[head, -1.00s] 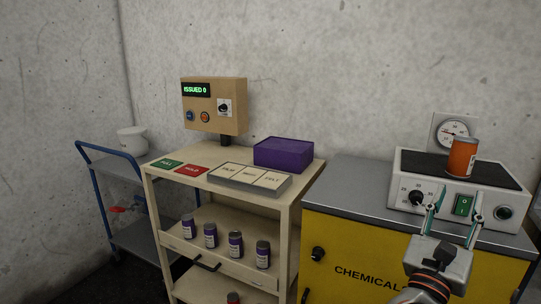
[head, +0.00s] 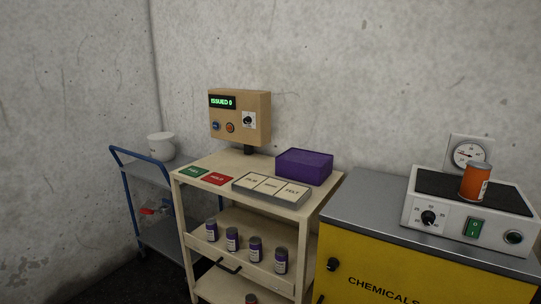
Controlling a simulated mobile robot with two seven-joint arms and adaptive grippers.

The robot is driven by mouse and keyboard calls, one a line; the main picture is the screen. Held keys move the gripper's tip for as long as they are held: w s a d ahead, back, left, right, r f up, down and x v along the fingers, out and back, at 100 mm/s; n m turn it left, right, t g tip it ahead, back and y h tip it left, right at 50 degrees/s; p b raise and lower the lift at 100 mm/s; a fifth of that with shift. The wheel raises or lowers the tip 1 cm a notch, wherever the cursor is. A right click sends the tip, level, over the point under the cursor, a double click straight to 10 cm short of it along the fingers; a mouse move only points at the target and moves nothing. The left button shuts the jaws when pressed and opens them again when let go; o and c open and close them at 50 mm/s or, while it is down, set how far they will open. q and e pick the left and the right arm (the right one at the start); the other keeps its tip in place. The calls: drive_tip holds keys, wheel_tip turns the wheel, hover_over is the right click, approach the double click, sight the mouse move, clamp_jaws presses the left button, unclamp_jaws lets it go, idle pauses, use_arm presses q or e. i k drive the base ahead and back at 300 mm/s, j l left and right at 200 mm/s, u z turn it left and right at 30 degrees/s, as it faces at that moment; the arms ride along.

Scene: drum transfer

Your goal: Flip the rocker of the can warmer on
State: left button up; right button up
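The can warmer (head: 449,214) is a white box with a dark top plate, standing on the grey top of the yellow cabinet at the right. Its green rocker (head: 474,227) is on the front face, between a black dial (head: 429,218) and a round dark button (head: 514,237). The rocker's exact tilt is too small to tell. An orange can (head: 475,182) stands upright on the warmer's top plate. Neither of my grippers shows in the head view now.
A wooden cart (head: 181,205) holds a purple box (head: 304,166), several label tiles and a control box (head: 240,117) reading "ISSUED 0". Several purple-labelled cans stand on its shelf. The yellow cabinet (head: 366,264) has free top space left of the warmer. A blue trolley (head: 127,200) stands left.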

sight(473, 228)
drive_tip(key=z, duration=1.3)
